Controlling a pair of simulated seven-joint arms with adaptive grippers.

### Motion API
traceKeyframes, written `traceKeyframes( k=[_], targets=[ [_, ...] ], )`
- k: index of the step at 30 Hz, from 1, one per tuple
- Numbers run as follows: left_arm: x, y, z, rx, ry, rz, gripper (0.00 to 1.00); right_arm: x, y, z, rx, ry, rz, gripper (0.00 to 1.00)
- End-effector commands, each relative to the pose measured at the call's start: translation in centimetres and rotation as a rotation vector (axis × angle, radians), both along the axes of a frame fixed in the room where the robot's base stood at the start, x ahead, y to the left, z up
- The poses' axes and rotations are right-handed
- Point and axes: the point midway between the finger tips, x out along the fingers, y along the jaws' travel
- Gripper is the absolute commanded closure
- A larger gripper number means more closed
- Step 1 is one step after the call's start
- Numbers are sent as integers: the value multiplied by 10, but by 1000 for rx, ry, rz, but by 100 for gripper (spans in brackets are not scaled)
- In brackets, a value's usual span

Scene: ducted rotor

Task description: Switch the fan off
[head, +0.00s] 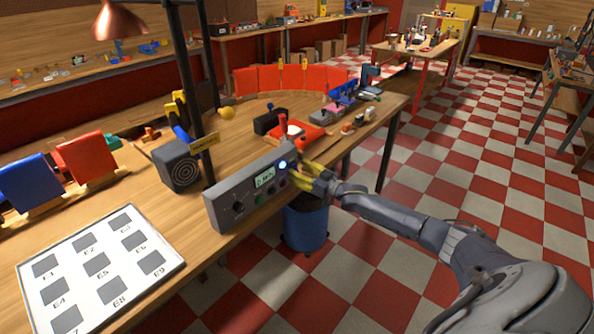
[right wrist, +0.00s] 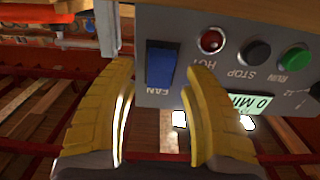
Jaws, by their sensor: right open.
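The fan switch is a blue rocker (right wrist: 161,64) marked FAN at one end of a grey control box (head: 240,195) on the bench edge. In the right wrist view its labels appear upside down. A bright blue spot (head: 283,164) glows at the right end of the box in the head view. My right gripper (head: 306,172) has yellow fingers and is at that end of the box. In the right wrist view its open fingers (right wrist: 158,69) are on either side of the rocker, with nothing held. I cannot tell whether they touch the panel. My left gripper is not in view.
Beside the rocker are a red HOT lamp (right wrist: 211,41), a black STOP button (right wrist: 255,53) and a green RUN button (right wrist: 295,58). A dark speaker-like box (head: 178,166) and a black post stand behind the control box. A blue bin (head: 306,228) stands below on the floor.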

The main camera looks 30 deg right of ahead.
Motion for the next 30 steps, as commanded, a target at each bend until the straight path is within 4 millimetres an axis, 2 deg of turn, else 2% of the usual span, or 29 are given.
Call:
traceKeyframes(
  k=[6,16,17,30],
  targets=[
    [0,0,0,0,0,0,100,8,2,0,-1,0,0,51],
    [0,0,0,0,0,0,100,9,3,0,0,0,0,51],
    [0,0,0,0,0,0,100,9,3,0,0,0,0,49],
    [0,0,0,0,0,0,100,9,3,0,0,0,0,100]
  ],
)
